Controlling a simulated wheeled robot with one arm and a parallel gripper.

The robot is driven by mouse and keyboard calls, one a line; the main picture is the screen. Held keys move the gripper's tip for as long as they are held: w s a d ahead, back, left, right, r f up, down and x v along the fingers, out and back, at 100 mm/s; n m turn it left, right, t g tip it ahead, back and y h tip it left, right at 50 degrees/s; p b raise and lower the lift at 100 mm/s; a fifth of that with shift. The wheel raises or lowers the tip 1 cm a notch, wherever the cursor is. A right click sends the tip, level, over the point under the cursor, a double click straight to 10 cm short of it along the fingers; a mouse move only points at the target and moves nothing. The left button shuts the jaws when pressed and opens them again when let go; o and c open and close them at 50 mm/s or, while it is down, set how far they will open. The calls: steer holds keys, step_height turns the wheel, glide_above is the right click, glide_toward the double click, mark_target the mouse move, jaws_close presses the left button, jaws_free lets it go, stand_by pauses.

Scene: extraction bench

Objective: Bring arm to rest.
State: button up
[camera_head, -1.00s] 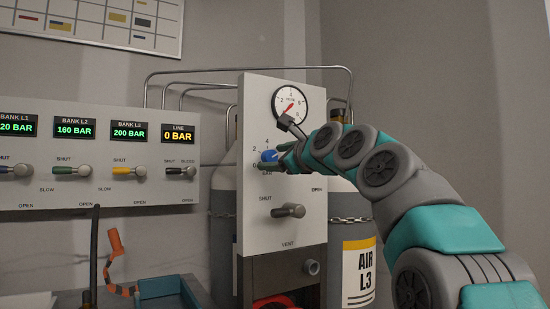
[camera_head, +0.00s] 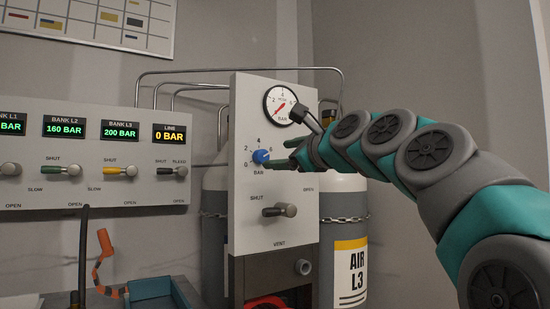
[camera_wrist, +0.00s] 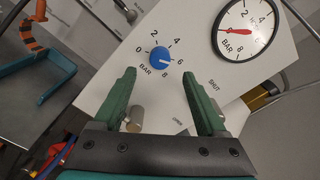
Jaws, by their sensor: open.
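My gripper (camera_head: 288,153) is in front of the grey regulator panel (camera_head: 243,120), just right of the blue knob (camera_head: 261,157). In the wrist view my gripper (camera_wrist: 160,72) has its two green fingers spread wide with nothing between them. The blue knob (camera_wrist: 161,58) shows beyond the fingertips, apart from them, inside a dial scale marked in BAR. My arm stretches in from the right edge of the head view, bent over several joints.
A round pressure gauge (camera_head: 281,104) sits above the knob, near my wrist, and a grey lever (camera_head: 279,210) below it. A cylinder labelled AIR L3 (camera_head: 351,270) stands behind the panel. The bank valve panel (camera_head: 30,145) is at left, above a blue tray (camera_head: 155,294).

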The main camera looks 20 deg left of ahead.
steer(key=shift+s+d, duration=0.3)
steer(key=shift+d, duration=0.05)
stand_by(0.3)
steer(key=s+d+f+n+g+h, duration=0.25)
steer(key=d+f, duration=0.25)
steer(key=f, duration=0.6)
steer(key=s+d+f+n+g+h, duration=0.1)
steer(key=s+d+f+n+h, duration=0.3)
steer(key=f, duration=0.8)
steer(key=s+d+f+n+g+h, duration=0.25)
steer(key=d+f, duration=0.25)
steer(key=f, duration=0.6)
steer(key=s+d+f+n+g+h, duration=0.1)
steer(key=s+d+f+n+g, duration=0.1)
steer(key=s+d+f, duration=0.4)
steer(key=s+d+f+n+g+h, duration=0.2)
steer(key=s+d+f, duration=0.4)
steer(key=s+f, duration=0.4)
steer(key=s+d+f+n+g+h, duration=0.1)
steer(key=s+d+f+n+g, duration=0.2)
steer(key=s, duration=1)
steer(key=d+f+n, duration=0.1)
steer(key=d+f, duration=0.2)
steer(key=f, duration=0.2)
steer(key=shift+s+d+n+g+h, duration=0.3)
steer(key=shift+n, duration=0.1)
